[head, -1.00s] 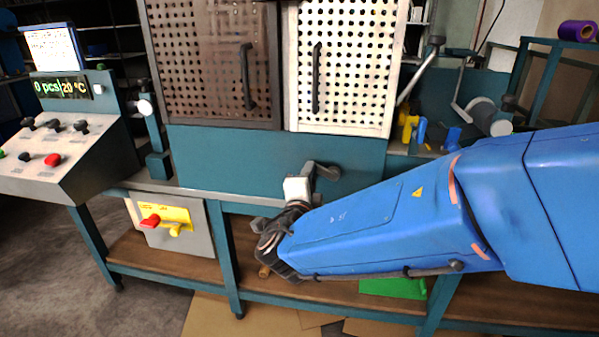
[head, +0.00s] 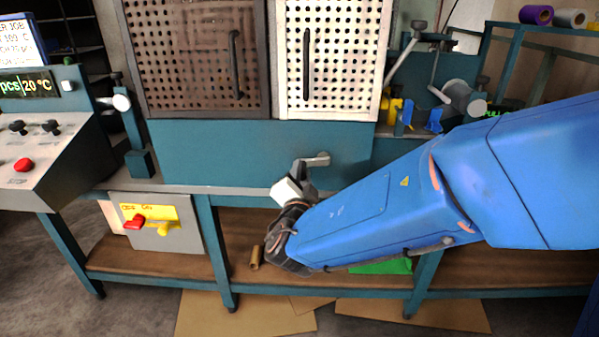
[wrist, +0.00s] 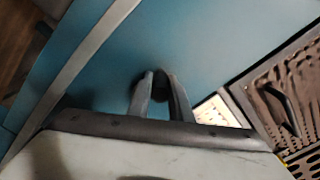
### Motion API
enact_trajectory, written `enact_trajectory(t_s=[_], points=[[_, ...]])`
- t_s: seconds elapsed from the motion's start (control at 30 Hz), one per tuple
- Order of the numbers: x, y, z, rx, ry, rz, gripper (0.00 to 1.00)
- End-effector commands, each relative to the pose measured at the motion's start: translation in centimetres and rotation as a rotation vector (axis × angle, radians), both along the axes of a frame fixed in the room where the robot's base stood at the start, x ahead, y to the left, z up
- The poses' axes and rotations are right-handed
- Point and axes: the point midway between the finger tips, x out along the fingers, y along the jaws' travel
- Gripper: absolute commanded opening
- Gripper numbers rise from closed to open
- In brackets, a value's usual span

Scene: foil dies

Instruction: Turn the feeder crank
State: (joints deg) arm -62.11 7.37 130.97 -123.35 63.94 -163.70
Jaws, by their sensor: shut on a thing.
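A grey crank (head: 318,159) sits on the front of the teal machine panel, below the two perforated doors. My gripper (head: 299,174) is at the crank's left end, with its pale housing tilted. In the wrist view my two fingers (wrist: 159,82) close around a dark part against the teal panel, which I take to be the crank's grip. The fingers and wrist hide most of that part.
Two perforated doors, one brown (head: 195,60) and one white (head: 328,60), stand above. A sloped control console (head: 50,150) is at left. A shelf (head: 140,258) runs underneath.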

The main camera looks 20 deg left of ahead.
Motion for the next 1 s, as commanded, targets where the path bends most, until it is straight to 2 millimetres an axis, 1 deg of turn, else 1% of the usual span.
enact_trajectory(t_s=[0.33, 0.37, 0.4, 0.43, 0.77, 0.87, 1.0], points=[[0.0, 0.0, -0.1, -0.002, 0.001, 0.002, 0.00], [0.0, 0.0, 0.0, -0.002, 0.001, 0.002, 0.23], [0.0, 0.0, 0.0, -0.002, 0.000, 0.001, 0.33], [0.0, 0.0, 0.0, -0.002, 0.000, 0.001, 0.37], [-0.2, 0.0, 0.0, -0.002, -0.001, 0.001, 0.37], [-0.8, -0.1, 0.0, -0.001, 0.000, 0.002, 0.37], [-2.8, -0.6, 0.0, -0.001, 0.000, 0.003, 0.37]])
